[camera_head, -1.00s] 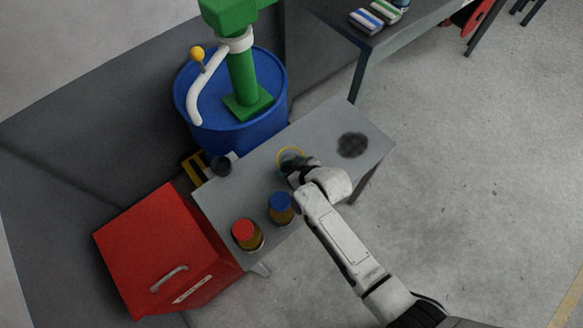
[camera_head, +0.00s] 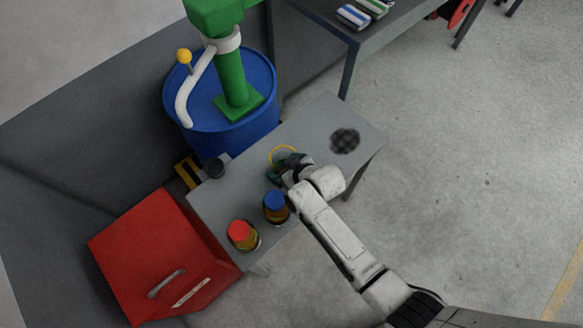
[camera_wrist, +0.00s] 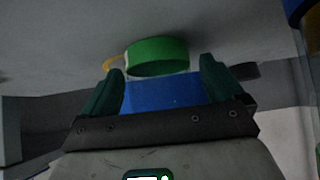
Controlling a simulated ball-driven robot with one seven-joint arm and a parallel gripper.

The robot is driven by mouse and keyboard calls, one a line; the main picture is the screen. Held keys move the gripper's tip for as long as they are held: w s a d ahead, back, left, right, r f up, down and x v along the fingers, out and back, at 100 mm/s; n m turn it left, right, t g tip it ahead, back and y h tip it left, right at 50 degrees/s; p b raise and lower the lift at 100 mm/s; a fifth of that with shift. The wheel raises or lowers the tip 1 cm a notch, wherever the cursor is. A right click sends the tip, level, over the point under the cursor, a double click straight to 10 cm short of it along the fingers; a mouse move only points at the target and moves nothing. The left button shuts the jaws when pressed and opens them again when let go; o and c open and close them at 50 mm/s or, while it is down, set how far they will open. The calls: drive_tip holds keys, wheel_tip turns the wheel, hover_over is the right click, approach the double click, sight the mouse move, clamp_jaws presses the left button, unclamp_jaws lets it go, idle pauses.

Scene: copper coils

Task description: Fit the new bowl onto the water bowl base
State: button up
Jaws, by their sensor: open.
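My gripper (camera_head: 278,170) is low over the grey bench and largely hidden by my own wrist in the head view. In the wrist view its two dark green fingers (camera_wrist: 162,82) are apart. A short green cylindrical piece with a pale rim (camera_wrist: 158,55) is ahead of and between the fingertips, against the bench surface. I cannot tell whether it is the new bowl, or whether a finger touches it. A yellow ring (camera_head: 283,147) shows beside it. I cannot tell which thing is the water bowl base.
A red-capped jar (camera_head: 241,236) and a blue-capped jar (camera_head: 275,207) stand near my gripper on the grey bench (camera_head: 315,120). A dark round patch (camera_head: 345,140) is at its right end. A blue drum (camera_head: 240,133) with a green pump and a red cabinet (camera_head: 155,255) flank the bench.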

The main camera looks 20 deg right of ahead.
drive_tip(key=p+v, duration=0.1)
drive_tip(key=v, duration=1.1)
